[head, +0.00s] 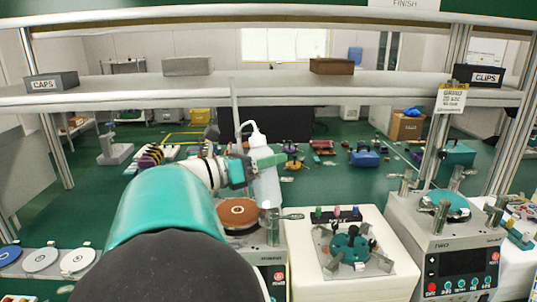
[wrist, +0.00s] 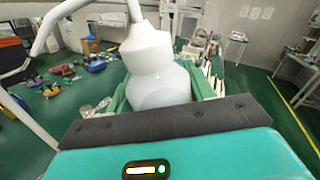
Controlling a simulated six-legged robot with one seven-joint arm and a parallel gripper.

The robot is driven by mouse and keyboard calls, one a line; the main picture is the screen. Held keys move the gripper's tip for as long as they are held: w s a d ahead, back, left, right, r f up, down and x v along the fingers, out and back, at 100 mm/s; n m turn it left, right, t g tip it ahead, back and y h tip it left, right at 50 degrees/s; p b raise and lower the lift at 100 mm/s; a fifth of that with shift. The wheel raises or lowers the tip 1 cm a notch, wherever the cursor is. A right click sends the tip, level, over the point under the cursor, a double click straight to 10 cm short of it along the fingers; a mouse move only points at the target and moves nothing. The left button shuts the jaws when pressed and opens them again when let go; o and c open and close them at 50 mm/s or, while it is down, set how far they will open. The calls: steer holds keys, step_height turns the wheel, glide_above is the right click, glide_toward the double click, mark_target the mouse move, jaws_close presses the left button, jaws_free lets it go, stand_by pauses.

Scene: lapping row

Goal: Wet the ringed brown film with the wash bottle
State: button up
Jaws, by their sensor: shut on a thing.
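The white wash bottle (head: 267,188) is upright in my gripper (head: 266,160), which is shut around its upper body. Its bent spout arches to the left above the cap. In the wrist view the bottle (wrist: 158,82) stands between the green fingers (wrist: 158,98), with its spout bending to the upper left; the bottle's lower part is hidden. The brown film (head: 238,211) lies on the round plate of the left lapping machine, below and left of the bottle.
A white block with a teal-topped fixture (head: 350,246) stands right of the left machine. Machine TWO (head: 462,262) is farther right. Blue, grey and white discs (head: 40,260) lie at the lower left. A shelf (head: 290,88) with boxes spans above.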

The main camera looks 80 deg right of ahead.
steer(key=n, duration=0.1)
steer(key=f+n, duration=0.1)
steer(key=n, duration=0.3)
steer(key=shift+a+f+h, duration=0.2)
steer(key=shift+f+h, duration=0.15)
steer(key=shift+h, duration=0.05)
steer(key=n, duration=0.2)
steer(key=shift+w+d+f+n, duration=0.2)
steer(key=shift+d+f+n, duration=0.1)
steer(key=shift+f+n, duration=0.1)
steer(key=shift+s+f+n+h, duration=0.15)
steer(key=shift+n+h, duration=0.25)
steer(key=shift+n, duration=0.3)
steer(key=shift+m+y, duration=0.4)
steer(key=shift+m, duration=1.2)
steer(key=shift+m, duration=1.6)
